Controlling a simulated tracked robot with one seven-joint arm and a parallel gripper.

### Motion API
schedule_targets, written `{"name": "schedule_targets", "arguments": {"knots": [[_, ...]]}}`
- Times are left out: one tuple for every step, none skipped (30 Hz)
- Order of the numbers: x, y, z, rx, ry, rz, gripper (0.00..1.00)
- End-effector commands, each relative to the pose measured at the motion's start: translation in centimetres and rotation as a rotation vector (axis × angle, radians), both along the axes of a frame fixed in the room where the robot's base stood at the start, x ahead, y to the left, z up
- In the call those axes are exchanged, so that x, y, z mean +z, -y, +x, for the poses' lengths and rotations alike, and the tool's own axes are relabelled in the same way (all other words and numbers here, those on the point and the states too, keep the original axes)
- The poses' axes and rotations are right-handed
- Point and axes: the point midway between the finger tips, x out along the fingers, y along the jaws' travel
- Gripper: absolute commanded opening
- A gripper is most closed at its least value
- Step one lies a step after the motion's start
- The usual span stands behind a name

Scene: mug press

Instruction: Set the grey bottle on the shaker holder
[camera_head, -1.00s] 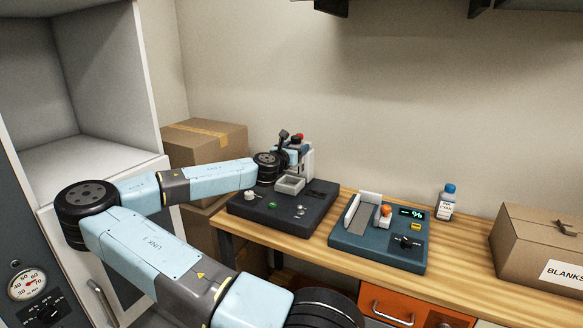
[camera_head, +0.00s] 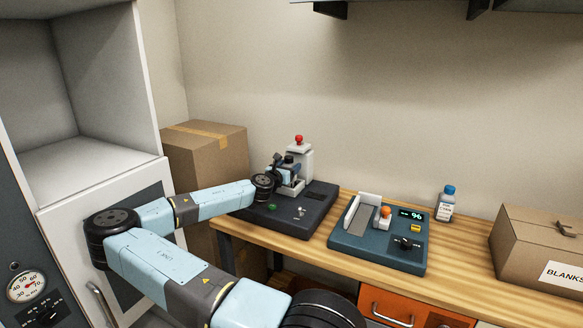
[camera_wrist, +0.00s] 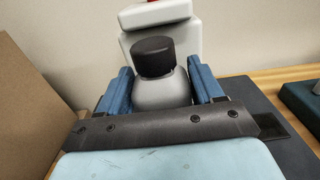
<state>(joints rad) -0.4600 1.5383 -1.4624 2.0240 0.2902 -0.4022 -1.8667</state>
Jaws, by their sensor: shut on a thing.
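The grey bottle (camera_wrist: 163,92) with a black cap stands between the two blue fingers of my gripper (camera_wrist: 160,86) in the wrist view. My gripper is shut on it. In the head view my gripper (camera_head: 285,174) is low over the left machine, and the bottle's dark cap (camera_head: 288,160) shows above the fingers. The shaker holder (camera_head: 291,187) is a pale cradle on the dark machine, partly hidden by my gripper. The bottle appears to be at or in it; I cannot tell whether its base touches. A pale backrest (camera_wrist: 137,45) stands behind the bottle.
A red knob (camera_head: 298,139) tops the machine's upright. A teal device (camera_head: 378,240) with a display stands to the right on the wooden bench. Farther right are a small blue-capped bottle (camera_head: 446,207) and a cardboard box (camera_head: 540,250). Another carton (camera_head: 205,150) stands behind my arm.

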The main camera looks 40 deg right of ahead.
Motion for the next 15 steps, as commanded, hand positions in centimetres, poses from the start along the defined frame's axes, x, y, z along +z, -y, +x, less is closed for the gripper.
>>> {"name": "schedule_targets", "arguments": {"knots": [[-0.04, 0.01, 0.00, 0.000, 0.002, -0.001, 0.16], [-0.04, 0.01, 0.00, 0.000, 0.003, -0.001, 0.16], [-0.02, 0.01, -0.01, 0.000, 0.003, -0.001, 0.16], [-0.01, 0.02, 0.00, 0.000, 0.003, -0.001, 0.16], [-0.01, 0.02, 0.00, 0.000, 0.003, -0.001, 0.16], [0.00, 0.03, -0.01, 0.000, 0.003, -0.001, 0.16], [-0.01, 0.03, -0.01, 0.000, 0.003, -0.001, 0.16], [-0.04, 0.03, -0.02, 0.000, 0.003, -0.001, 0.16], [-0.12, 0.04, -0.02, 0.000, 0.002, -0.001, 0.16], [-0.18, 0.03, -0.02, 0.000, 0.001, 0.000, 0.68], [-0.17, 0.04, -0.03, 0.000, 0.001, 0.000, 0.71], [-0.17, 0.05, -0.04, 0.000, 0.001, 0.000, 0.74], [-0.16, 0.05, -0.04, 0.000, 0.001, 0.000, 0.77], [-0.16, 0.06, -0.03, -0.001, 0.001, 0.000, 0.80], [-0.16, 0.06, -0.04, -0.001, 0.001, 0.000, 0.84]]}}
